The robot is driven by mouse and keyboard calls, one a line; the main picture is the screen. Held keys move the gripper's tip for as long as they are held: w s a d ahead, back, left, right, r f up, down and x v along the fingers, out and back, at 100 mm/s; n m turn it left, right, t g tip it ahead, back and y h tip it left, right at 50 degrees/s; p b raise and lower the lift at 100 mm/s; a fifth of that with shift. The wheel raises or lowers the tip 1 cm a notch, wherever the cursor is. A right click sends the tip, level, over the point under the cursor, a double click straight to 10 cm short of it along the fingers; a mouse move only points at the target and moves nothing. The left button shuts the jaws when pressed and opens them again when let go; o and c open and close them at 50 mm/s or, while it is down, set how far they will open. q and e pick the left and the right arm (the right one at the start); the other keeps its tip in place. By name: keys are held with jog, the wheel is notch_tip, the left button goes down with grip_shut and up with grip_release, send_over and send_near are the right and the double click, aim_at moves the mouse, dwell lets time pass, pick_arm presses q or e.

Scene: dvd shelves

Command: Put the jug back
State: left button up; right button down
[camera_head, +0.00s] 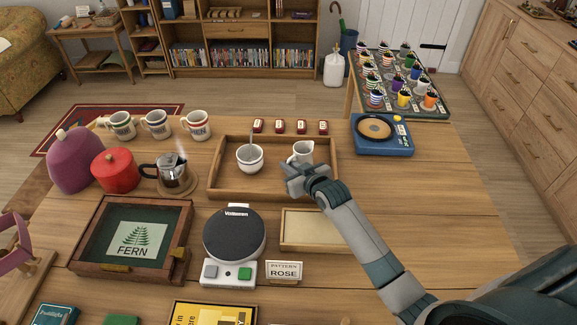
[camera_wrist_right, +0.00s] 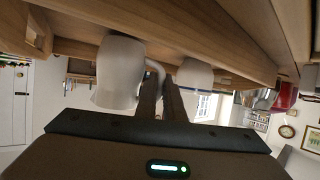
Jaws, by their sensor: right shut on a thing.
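The small white jug (camera_head: 302,152) is upright at the right part of the wooden tray (camera_head: 224,193); I cannot tell whether its base touches the tray floor. My right gripper (camera_head: 305,172) is at its near side and hides part of it. The right wrist view, which looks upside down, shows the jug (camera_wrist_right: 119,72) at left, with its handle (camera_wrist_right: 157,70) at the fingers (camera_wrist_right: 160,97), which are shut on it. My left gripper is not in view.
A white bowl (camera_head: 250,159) with a spoon stands left in the tray. Several small red boxes (camera_head: 280,127) line its back. A hot plate (camera_head: 233,238) and shallow box (camera_head: 308,244) are in front.

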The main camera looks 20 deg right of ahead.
jog(key=shift+f, duration=0.2)
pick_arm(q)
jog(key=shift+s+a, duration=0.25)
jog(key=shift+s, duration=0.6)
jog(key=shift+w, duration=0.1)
